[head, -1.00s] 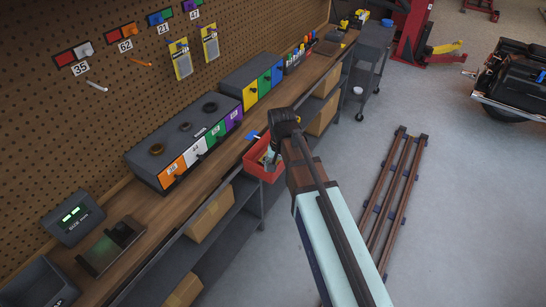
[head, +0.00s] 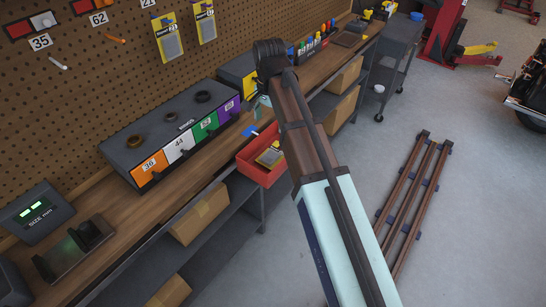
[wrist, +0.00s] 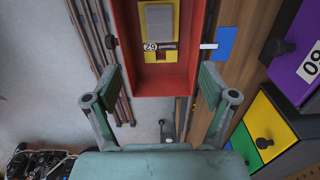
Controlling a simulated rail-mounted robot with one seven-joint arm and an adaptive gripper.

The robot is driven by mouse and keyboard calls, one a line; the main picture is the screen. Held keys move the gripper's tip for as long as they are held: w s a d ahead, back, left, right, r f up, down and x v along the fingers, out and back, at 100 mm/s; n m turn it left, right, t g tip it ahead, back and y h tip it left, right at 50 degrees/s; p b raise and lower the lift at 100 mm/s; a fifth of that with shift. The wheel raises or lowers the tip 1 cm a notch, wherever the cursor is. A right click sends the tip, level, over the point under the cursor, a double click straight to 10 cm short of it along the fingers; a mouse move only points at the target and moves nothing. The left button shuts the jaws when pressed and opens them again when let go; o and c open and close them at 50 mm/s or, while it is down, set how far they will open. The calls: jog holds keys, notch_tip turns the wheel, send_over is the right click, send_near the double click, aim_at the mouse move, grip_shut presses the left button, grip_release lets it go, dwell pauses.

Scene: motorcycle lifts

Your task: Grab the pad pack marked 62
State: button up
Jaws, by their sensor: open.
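A yellow pad pack with a grey pad (wrist: 159,20) lies in a red bin (wrist: 165,84) in the wrist view. Its label looks upside down there and seems to read 62. In the head view the pack (head: 270,156) shows in the red bin (head: 262,173) at the bench's front edge. My gripper (wrist: 160,84) is open and empty, its two fingers on either side of the bin's near wall in the picture, with the pack beyond them. In the head view my gripper (head: 263,104) is mostly hidden behind my wrist.
Two other yellow packs (head: 172,36) hang on the pegboard; a 62 tag (head: 99,18) is beside an orange hook. A drawer unit (head: 180,120) stands behind the bin. A blue piece (wrist: 226,43) lies beside the bin. Brown rails (head: 410,200) lie on the floor.

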jog(key=p, duration=0.2)
send_over(270, 156)
notch_tip(270, 156, down, 10)
jog(key=shift+w+f, duration=0.1)
jog(key=shift+f+p, duration=0.65)
jog(key=shift+f, duration=1.95)
jog(key=c, duration=0.9)
jog(key=shift+r, duration=0.1)
